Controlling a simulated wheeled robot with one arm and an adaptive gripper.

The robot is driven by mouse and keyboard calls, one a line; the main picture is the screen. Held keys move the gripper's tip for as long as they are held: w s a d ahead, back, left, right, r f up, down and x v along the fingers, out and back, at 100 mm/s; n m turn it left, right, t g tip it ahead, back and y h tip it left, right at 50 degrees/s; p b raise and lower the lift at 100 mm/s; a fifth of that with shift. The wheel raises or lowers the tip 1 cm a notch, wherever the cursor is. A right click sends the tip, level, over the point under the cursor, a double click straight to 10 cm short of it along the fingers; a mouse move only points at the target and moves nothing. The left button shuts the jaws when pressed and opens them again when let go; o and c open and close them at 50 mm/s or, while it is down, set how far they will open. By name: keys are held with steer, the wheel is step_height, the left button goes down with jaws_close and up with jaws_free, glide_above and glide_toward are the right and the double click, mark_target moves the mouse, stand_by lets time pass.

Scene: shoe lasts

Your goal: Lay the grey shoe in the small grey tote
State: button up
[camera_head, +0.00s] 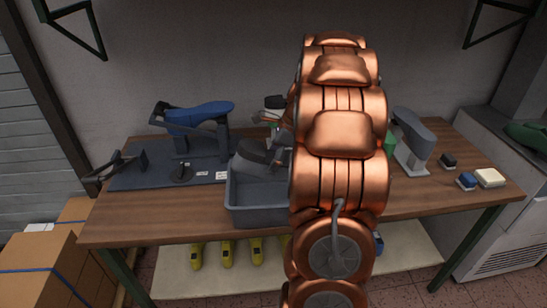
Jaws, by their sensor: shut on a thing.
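The small grey tote (258,216) stands on the workbench in the middle of the camera_head view, its right part hidden behind my copper arm. A dark grey shoe (256,152) is at the tote's back part, tilted, its lower side hidden by or close to the rim. I cannot tell whether it touches the tote's floor. My gripper (281,143) is mostly hidden by my arm; its dark parts show just right of the shoe, and it is shut on the shoe.
A blue shoe last (200,115) on a dark stand and mat is left of the tote. A grey last (411,128) on a pale stand is at right, near small blocks (490,178). Yellow lasts (227,253) sit on the lower shelf. The bench's front left is clear.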

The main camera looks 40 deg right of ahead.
steer(key=shift+f, duration=0.85)
steer(key=o, duration=1.5)
steer(key=shift+r, duration=0.1)
steer(key=v, duration=1.1)
steer(key=shift+s+d+r, duration=0.15)
steer(key=shift+s+r, duration=0.05)
steer(key=shift+r, duration=0.15)
